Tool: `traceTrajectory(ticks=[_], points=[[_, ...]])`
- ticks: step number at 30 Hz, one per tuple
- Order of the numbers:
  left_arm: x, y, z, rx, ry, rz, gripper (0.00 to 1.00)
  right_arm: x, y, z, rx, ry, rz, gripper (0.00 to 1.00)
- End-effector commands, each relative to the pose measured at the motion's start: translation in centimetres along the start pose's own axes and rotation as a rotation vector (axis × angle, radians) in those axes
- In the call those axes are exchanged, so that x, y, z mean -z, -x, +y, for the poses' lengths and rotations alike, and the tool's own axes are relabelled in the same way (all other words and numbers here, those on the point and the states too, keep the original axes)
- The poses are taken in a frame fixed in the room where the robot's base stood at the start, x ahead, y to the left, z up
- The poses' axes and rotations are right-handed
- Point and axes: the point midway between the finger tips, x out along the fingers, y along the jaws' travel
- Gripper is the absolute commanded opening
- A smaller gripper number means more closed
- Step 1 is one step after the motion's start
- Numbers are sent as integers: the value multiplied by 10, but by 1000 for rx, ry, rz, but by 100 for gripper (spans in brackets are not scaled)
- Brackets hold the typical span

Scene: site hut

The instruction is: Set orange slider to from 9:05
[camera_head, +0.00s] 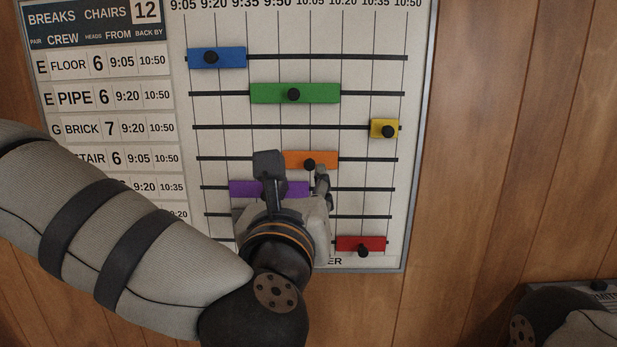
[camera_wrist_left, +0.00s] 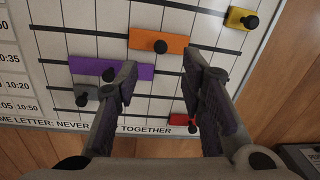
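The orange slider (camera_head: 315,158) with a black knob sits on the fourth rail of the board (camera_head: 345,25). Its left end is near the 9:50 line, well right of the 9:05 line. In the left wrist view the orange slider (camera_wrist_left: 145,40) and its knob show beyond the gap between my fingertips. My left gripper (camera_head: 295,172) is open and empty in front of the board, one finger left of the orange knob and one right of it. It also shows open in the left wrist view (camera_wrist_left: 162,75). The STAIR card row reads 6, 9:05, 10:50.
The purple slider (camera_head: 243,188) is just below, partly behind my left gripper. Green (camera_head: 265,94), blue (camera_head: 232,57), yellow (camera_head: 379,126) and red (camera_head: 350,242) sliders sit on other rails. A grey slider (camera_wrist_left: 78,96) shows low in the wrist view. The orange rail is clear leftward.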

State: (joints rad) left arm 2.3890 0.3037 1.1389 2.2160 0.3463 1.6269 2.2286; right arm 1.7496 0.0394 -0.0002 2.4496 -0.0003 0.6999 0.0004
Motion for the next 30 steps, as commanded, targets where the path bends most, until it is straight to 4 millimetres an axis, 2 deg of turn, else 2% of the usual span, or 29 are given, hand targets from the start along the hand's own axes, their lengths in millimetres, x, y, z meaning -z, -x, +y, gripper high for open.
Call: traceTrajectory(ticks=[3, 9, 13, 21, 22, 26, 30], points=[[2, -32, 1, -3, -2, 1, 36, -2, -3, 0, 0, 0, -8, 36], [2, -74, 0, 0, -4, 2, 36, -3, -5, 0, -1, 0, -13, 36], [2, -87, 0, 1, -5, 2, 36, -3, -5, 0, -1, 0, -14, 36], [2, -90, -1, 3, -6, 4, 36, -3, -5, 0, -1, 0, -14, 36], [2, -90, -1, 3, -6, 4, 32, -3, -5, 0, -1, 0, -14, 36], [2, -90, -1, 3, -6, 4, 2, -3, -5, 0, -1, 1, -14, 36], [2, -89, -1, 3, -6, 4, 0, -3, -5, 0, -1, 0, -14, 36]])
